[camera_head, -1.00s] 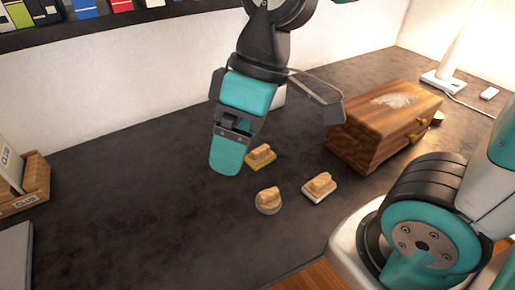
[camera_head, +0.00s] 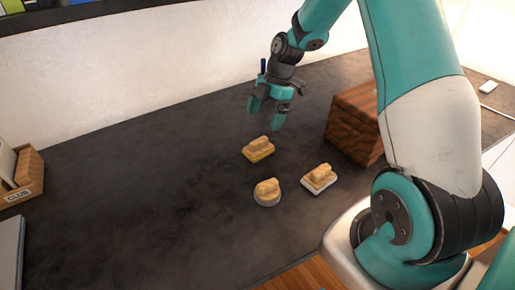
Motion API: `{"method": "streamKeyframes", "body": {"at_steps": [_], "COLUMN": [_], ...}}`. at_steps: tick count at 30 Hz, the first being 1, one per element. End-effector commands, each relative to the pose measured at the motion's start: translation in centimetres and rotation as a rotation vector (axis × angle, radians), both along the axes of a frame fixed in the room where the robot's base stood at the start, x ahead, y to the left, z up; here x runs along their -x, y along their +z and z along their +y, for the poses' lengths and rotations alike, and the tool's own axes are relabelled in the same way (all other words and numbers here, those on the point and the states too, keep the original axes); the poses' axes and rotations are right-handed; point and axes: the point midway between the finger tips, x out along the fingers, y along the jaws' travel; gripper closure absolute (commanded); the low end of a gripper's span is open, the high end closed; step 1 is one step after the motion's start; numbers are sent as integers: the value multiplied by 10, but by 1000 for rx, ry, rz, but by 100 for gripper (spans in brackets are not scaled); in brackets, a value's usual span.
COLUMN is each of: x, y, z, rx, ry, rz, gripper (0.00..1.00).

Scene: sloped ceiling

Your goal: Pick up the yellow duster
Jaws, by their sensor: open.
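The yellow duster (camera_head: 259,149) lies on the dark tabletop near the middle of the view. It has a wooden grip on a yellow rectangular base. My gripper (camera_head: 267,119) is above and behind it, fingers pointing down, open and empty. The gripper is apart from the duster and does not cover it. Two similar dusters lie nearer: a round one with a grey base (camera_head: 267,193) and a rectangular one with a white base (camera_head: 319,179).
A wooden box (camera_head: 352,128) stands right of the dusters, partly hidden by my arm. A wooden holder (camera_head: 22,180) and a grey flat object (camera_head: 10,255) are at the left edge. A small white object (camera_head: 488,87) lies far right.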

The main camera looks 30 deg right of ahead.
Motion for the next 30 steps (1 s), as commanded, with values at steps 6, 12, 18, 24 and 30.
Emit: {"method": "streamKeyframes", "body": {"at_steps": [6, 12, 18, 24, 30], "x": [2, 3, 9, 9, 8], "y": [-36, -49, -78, -96, -97], "z": [16, 20, 24, 32, 32], "rx": [-1, -1, -2, -1, 0], "ry": [2, 0, 0, 0, 0], "rz": [2, 2, 6, 1, 0], "gripper": [8, 8, 8, 8, 8]}}
